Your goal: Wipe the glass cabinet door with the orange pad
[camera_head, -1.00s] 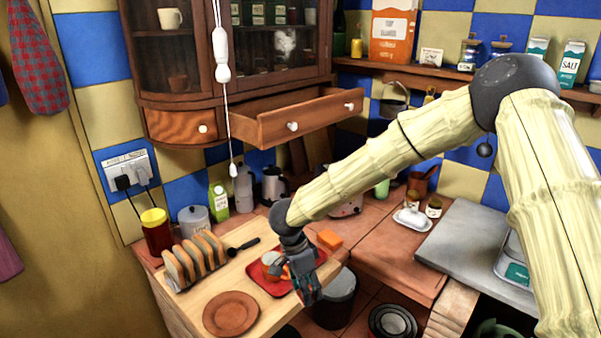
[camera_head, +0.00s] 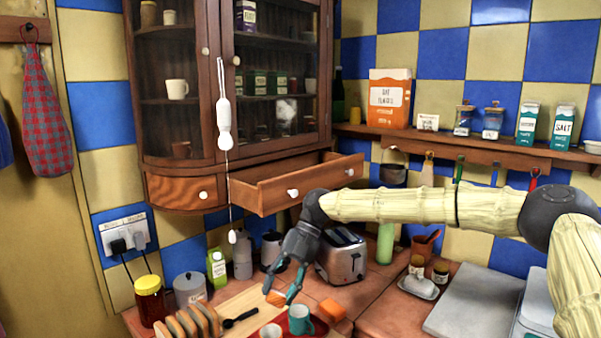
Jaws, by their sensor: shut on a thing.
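The glass cabinet door (camera_head: 327,70) is shut, with dark wood framing and a whitish smudge (camera_head: 286,110) on its pane. My gripper (camera_head: 283,294) points down over the counter, below and in front of the cabinet. It is shut on a small orange pad (camera_head: 275,298), partly hidden by the fingers. A second orange block (camera_head: 332,310) lies on the counter to the right, apart from the gripper.
An open drawer (camera_head: 300,190) juts out below the door. A white pull cord (camera_head: 223,115) hangs in front of the cabinet. A toaster (camera_head: 342,262) stands behind my gripper. Cups (camera_head: 300,320) stand on a red tray below it.

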